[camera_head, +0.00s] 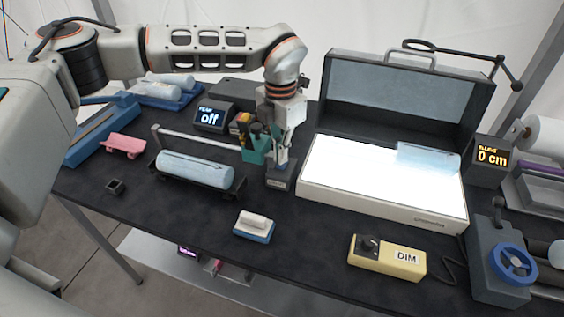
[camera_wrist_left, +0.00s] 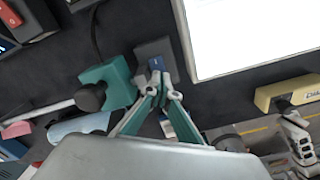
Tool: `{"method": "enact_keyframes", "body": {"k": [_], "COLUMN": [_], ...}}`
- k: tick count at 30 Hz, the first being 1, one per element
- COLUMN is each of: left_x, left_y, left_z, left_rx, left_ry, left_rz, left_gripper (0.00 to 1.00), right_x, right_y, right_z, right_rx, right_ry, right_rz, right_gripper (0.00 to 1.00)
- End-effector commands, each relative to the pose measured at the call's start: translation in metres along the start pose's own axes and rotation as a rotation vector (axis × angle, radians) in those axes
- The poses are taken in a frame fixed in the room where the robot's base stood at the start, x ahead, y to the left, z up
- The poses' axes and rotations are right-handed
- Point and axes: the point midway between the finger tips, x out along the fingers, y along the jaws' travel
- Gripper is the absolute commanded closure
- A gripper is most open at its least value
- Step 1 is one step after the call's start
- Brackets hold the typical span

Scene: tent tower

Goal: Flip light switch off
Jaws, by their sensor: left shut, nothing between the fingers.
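The light switch is a small grey box (camera_head: 281,180) with a blue rocker, standing left of the light box. In the left wrist view its grey housing (camera_wrist_left: 150,49) and blue rocker (camera_wrist_left: 156,62) show just beyond my fingertips. My left gripper (camera_head: 282,160) points down at the switch from above, shut and empty. In the left wrist view its teal fingers (camera_wrist_left: 164,82) meet close by the rocker; I cannot tell if they touch it. The light box (camera_head: 375,213) has its lid up and its panel glows bright white. My right gripper is not in view.
A teal holder (camera_head: 257,154) stands close left of the switch. A blue-grey roll (camera_head: 195,170) lies in a tray further left. A yellow dimmer box (camera_head: 386,258) and a blue-and-white eraser (camera_head: 254,227) lie in front. Dark tabletop between them is clear.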

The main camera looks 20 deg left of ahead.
Motion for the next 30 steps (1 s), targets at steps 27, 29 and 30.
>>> {"method": "enact_keyframes", "body": {"k": [27,29,30], "left_x": [0.013,0.014,0.015], "left_y": [0.000,0.000,0.000], "left_z": [0.000,0.000,0.000], "left_rx": [0.000,0.000,0.000], "left_ry": [0.001,0.001,0.001], "left_rz": [0.000,0.000,0.000], "left_gripper": [1.00,1.00,1.00], "right_x": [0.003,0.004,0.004], "right_y": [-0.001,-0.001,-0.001], "right_z": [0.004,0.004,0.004], "right_rx": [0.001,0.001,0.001], "right_ry": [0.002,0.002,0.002], "right_rz": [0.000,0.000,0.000], "right_gripper": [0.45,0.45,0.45]}}
